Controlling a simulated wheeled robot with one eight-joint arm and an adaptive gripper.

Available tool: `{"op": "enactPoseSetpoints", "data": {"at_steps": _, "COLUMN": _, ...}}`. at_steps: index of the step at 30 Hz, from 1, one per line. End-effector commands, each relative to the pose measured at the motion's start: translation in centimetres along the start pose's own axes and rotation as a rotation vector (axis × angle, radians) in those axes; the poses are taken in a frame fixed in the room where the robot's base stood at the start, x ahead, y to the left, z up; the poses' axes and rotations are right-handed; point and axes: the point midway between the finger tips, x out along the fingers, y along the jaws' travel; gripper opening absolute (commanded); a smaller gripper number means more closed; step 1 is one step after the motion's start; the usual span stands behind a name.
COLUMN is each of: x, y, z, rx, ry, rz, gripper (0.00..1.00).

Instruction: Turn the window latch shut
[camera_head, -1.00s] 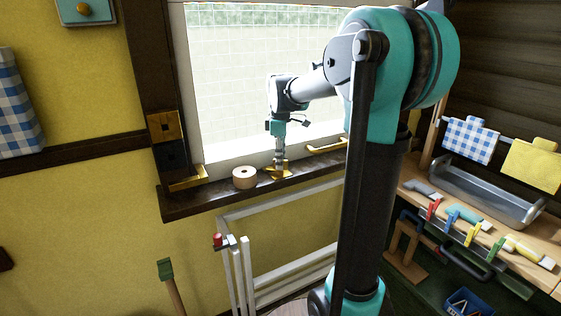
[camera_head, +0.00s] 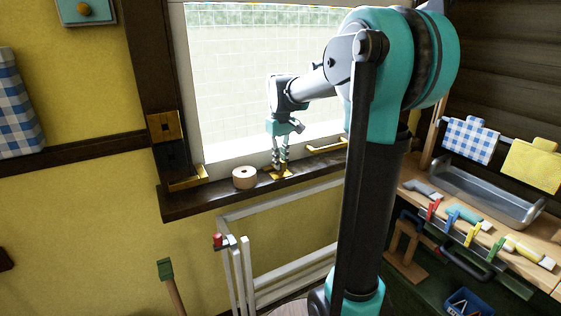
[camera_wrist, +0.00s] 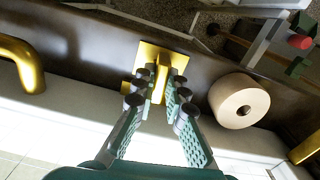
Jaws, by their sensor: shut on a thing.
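The brass window latch (camera_head: 279,171) is on the dark window sill below the bright window. In the wrist view its square plate (camera_wrist: 178,55) and a raised brass lever (camera_wrist: 159,84) show. My gripper (camera_wrist: 161,97) reaches down over the latch, with its two padded fingers on either side of the lever, shut on it. My gripper also shows in the head view (camera_head: 280,162), pointing down at the latch. The fingertips partly hide the lever.
A brass handle (camera_head: 327,146) lies to the right, and a brass bracket (camera_head: 188,180) is at the far left. A white rack (camera_head: 280,262) stands below the sill.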

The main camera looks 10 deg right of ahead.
Motion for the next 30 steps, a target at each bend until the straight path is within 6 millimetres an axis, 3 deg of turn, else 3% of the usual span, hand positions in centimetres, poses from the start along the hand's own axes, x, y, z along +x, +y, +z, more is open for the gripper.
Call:
{"op": "enactPoseSetpoints", "data": {"at_steps": 18, "x": -0.05, "y": 0.03, "z": -0.08, "rx": 0.042, "ry": 0.002, "rz": 0.001, "gripper": 0.00}}
{"op": "enactPoseSetpoints", "data": {"at_steps": 19, "x": -0.05, "y": 0.03, "z": -0.08, "rx": 0.042, "ry": 0.002, "rz": 0.001, "gripper": 0.14}}
{"op": "enactPoseSetpoints", "data": {"at_steps": 23, "x": -0.04, "y": 0.02, "z": -0.06, "rx": 0.042, "ry": 0.001, "rz": 0.000, "gripper": 0.30}}
{"op": "enactPoseSetpoints", "data": {"at_steps": 30, "x": -0.02, "y": 0.01, "z": -0.03, "rx": 0.042, "ry": 0.001, "rz": 0.000, "gripper": 0.33}}
